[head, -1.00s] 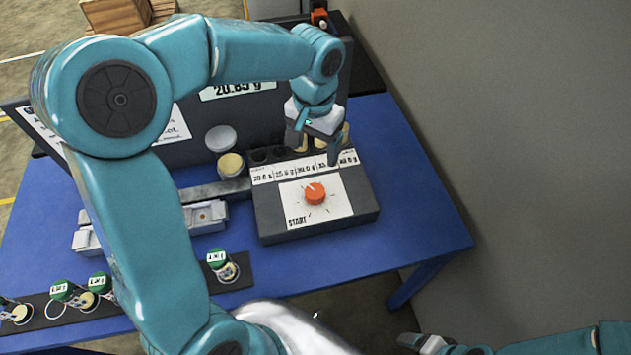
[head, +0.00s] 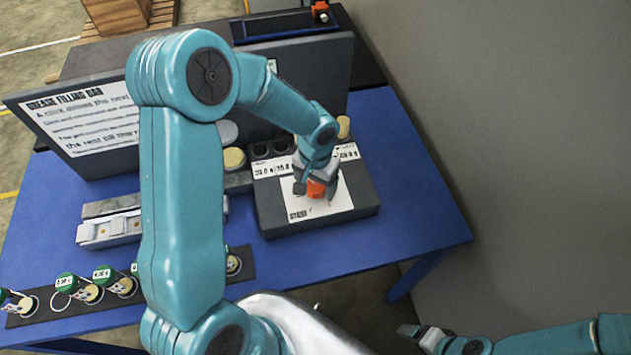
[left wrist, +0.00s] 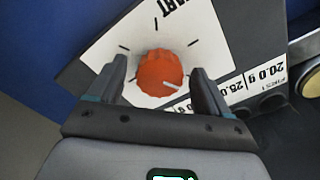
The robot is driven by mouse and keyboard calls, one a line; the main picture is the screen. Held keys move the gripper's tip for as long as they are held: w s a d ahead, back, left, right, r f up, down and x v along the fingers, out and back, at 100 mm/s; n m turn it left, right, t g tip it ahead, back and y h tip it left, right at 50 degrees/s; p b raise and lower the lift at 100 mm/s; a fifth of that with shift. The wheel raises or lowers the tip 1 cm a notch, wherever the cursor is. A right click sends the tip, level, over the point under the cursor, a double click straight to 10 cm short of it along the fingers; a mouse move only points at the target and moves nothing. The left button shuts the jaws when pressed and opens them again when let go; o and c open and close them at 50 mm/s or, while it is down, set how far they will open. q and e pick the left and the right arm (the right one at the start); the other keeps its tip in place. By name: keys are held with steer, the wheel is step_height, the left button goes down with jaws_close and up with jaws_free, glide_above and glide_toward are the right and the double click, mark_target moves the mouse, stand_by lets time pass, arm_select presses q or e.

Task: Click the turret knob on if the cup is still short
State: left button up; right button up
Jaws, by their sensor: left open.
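The orange turret knob (head: 317,187) sits on the white dial plate of a dark grey box on the blue table. In the left wrist view the knob (left wrist: 160,72) lies between my open fingers, with a gap on each side; its white mark points lower right. My left gripper (head: 315,189) is open over the knob and partly hides it. A cream-topped cup (head: 233,159) stands left of the box; its fill level cannot be read. My right gripper (head: 422,335) is low at the lower right, away from the box, its jaws unclear.
Weight labels (head: 272,168) line the box's back edge, partly behind my arm. A dark sign panel (head: 85,120) stands behind. The table right of the box is clear.

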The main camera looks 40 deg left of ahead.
arm_select(q)
steer(key=c, duration=1)
steer(key=shift+c, duration=0.2)
steer(key=shift+m, duration=0.3)
steer(key=shift+m+b, duration=0.4)
steer(key=shift+m, duration=0.5)
steer(key=m, duration=0.2)
steer(key=shift+m, duration=0.3)
steer(key=m, duration=0.3)
steer(key=shift+r+m, duration=0.1)
steer(key=shift+m, duration=0.2)
steer(key=shift+w+m, duration=0.1)
steer(key=shift+m, duration=1.5)
